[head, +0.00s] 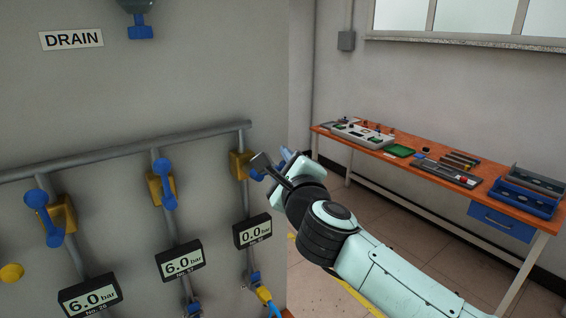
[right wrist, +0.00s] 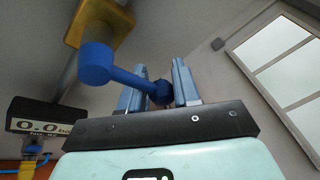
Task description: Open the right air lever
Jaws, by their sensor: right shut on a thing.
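The right air lever (head: 256,174) is a blue handle on a yellow valve body (head: 240,166) at the right end of the grey pipe. It sticks out sideways to the right. In the right wrist view the blue lever (right wrist: 128,76) runs from its round hub to a knob between my fingers. My right gripper (head: 273,163) is shut on the lever's outer end; its two fingers (right wrist: 160,88) stand on either side of the knob. The gauge (head: 253,231) below this valve reads 0.0 bar. My left gripper is not in view.
Two more blue levers, the middle one (head: 165,184) and the left one (head: 44,216), point up-down on yellow valves; their gauges (head: 181,260) read 6.0 bar. An orange workbench (head: 400,160) with tools and blue bins stands at the right. Open floor lies between.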

